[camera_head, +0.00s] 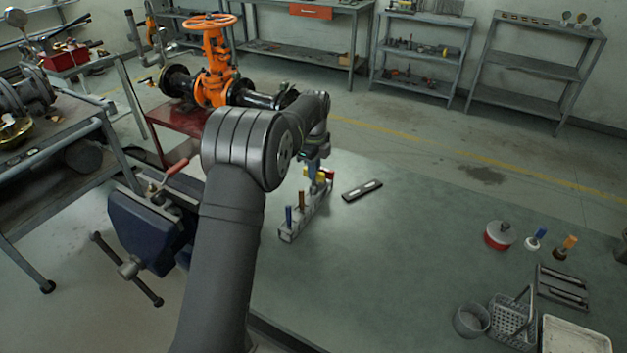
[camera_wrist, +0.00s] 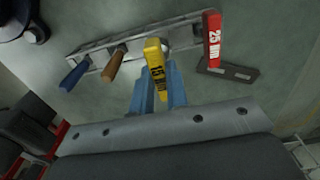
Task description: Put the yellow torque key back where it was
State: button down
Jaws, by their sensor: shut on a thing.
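The yellow torque key (camera_wrist: 155,58), with a "15" on its face, is between the blue fingers of my gripper (camera_wrist: 157,88), which is shut on it. In the head view the yellow key (camera_head: 320,176) shows only in part by my gripper (camera_head: 314,172). The metal rack (camera_wrist: 88,56) runs behind it; it also shows in the head view (camera_head: 309,223). The yellow key is in line with the rack, between a brown-handled tool (camera_wrist: 115,65) and a red key (camera_wrist: 213,42) marked 25. I cannot tell whether its lower end is inside a slot.
A blue-handled tool (camera_wrist: 74,75) stands at the rack's near end. A dark slotted bar (camera_head: 362,190) lies right of the rack. A blue vise (camera_head: 147,230) is to the left. Baskets (camera_head: 512,320) and small items are far right; the bench between is clear.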

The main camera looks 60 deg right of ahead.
jog(key=shift+w+f, duration=0.1)
jog(key=shift+f, duration=1.95)
jog(key=shift+f, duration=0.2)
jog(key=c, duration=1.4)
grip_release()
notch_tip(320, 180, up, 12)
jog(key=shift+r, duration=0.2)
